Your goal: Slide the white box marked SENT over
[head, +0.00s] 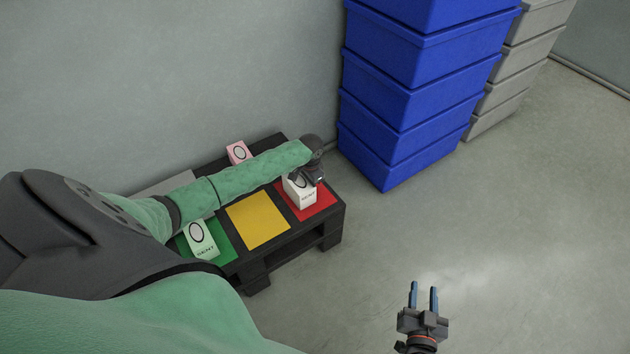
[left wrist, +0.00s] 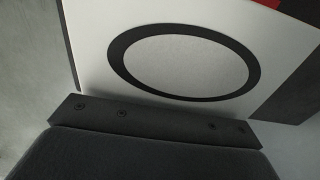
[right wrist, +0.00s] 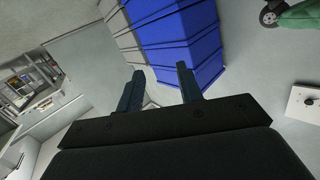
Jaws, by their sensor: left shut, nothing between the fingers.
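A white box (head: 301,196) with a black ring and small dark lettering stands on the red mat (head: 322,203). My left gripper (head: 319,181) is right at its top, shut with nothing between the fingers, and partly covers it. In the left wrist view a white face with a black ring (left wrist: 185,62) fills the picture; the fingertips are hidden there.
The yellow mat (head: 258,220) between the red and green mats is bare. A pink box (head: 238,152) stands at the back of the dark pallet-like table (head: 334,216), behind my left arm. Blue bins (head: 415,95) and grey bins (head: 515,70) are stacked to the right. The front floor is clear.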

